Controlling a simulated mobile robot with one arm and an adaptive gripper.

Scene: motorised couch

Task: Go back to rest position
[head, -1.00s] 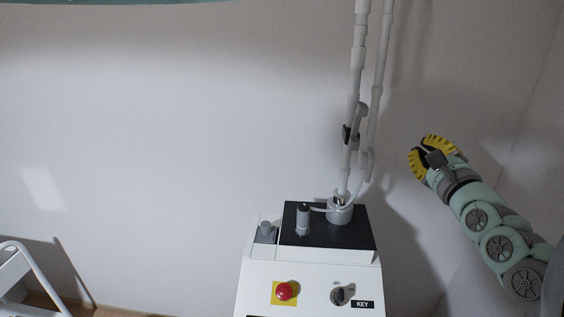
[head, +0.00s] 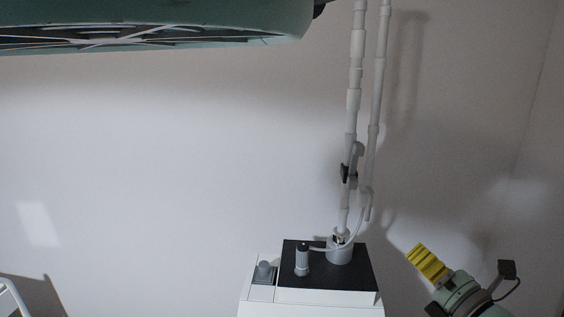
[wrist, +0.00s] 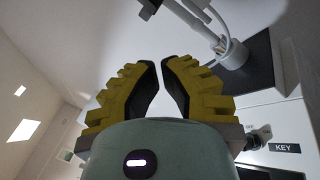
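My gripper (head: 424,258) is at the lower right in the head view, to the right of the white control box (head: 310,309). Its ridged yellow fingers point up and to the left. In the wrist view my gripper (wrist: 160,62) shows with its two fingertips almost meeting and a narrow gap widening toward their bases. Nothing is held between them. The rest of my arm is mostly below the picture in the head view.
The wrist view shows a key switch (wrist: 258,138) beside a KEY label (wrist: 285,148). A pale wall (head: 180,180) stands behind. A white frame (head: 12,298) is at lower left.

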